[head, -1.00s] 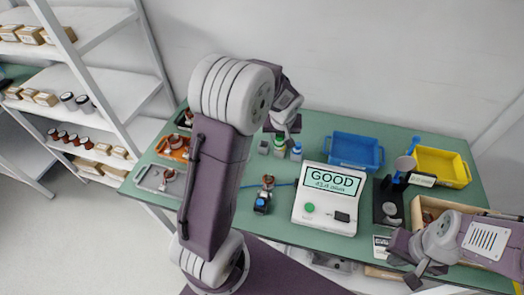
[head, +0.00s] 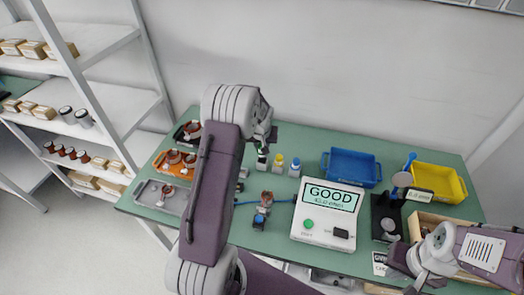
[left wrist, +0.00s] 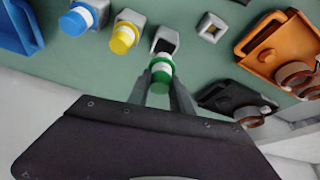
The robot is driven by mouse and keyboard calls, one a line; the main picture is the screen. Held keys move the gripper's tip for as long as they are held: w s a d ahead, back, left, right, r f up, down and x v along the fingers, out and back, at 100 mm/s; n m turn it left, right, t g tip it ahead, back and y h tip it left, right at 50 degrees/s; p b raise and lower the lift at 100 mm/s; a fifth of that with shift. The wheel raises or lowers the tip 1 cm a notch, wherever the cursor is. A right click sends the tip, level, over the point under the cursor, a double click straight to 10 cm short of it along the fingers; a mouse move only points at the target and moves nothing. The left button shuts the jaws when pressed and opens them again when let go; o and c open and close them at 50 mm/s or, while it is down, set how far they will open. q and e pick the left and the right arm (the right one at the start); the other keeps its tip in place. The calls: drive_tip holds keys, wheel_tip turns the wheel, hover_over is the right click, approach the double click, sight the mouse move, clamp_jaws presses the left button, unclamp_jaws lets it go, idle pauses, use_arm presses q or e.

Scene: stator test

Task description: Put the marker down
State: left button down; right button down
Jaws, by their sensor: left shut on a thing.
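My left gripper (left wrist: 160,88) is shut on the green marker (left wrist: 160,70), a short piece with a green and white end. In the left wrist view the marker overlaps the near edge of a grey square holder with a dark opening (left wrist: 166,40). I cannot tell whether it is inside the opening or just above it. In the head view the green marker (head: 262,158) shows below the left gripper (head: 267,138), left of the yellow marker (head: 279,160) and blue marker (head: 295,167). My right gripper (head: 407,283) is at the lower right; its jaw opening is unclear.
A tester (head: 325,236) reading GOOD stands in front of the markers. A blue bin (head: 351,183) and a yellow bin (head: 458,186) stand at the right. Orange (left wrist: 250,45) and black (left wrist: 211,98) trays with copper parts lie beside the holder. A small grey block (left wrist: 211,27) is close by.

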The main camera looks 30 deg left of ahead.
use_arm(q)
drive_tip(key=shift+d+f, duration=0.1)
drive_tip(key=shift+f, duration=0.05)
wheel_tip(320, 180, down, 3)
drive_tip(key=shift+r, duration=0.1)
drive_tip(key=shift+f, duration=0.5)
drive_tip(key=shift+f, duration=0.15)
drive_tip(key=shift+f+b, duration=0.25)
drive_tip(key=shift+b, duration=0.1)
drive_tip(key=c, duration=1.1)
unclamp_jaws()
drive_tip(key=shift+c, duration=0.2)
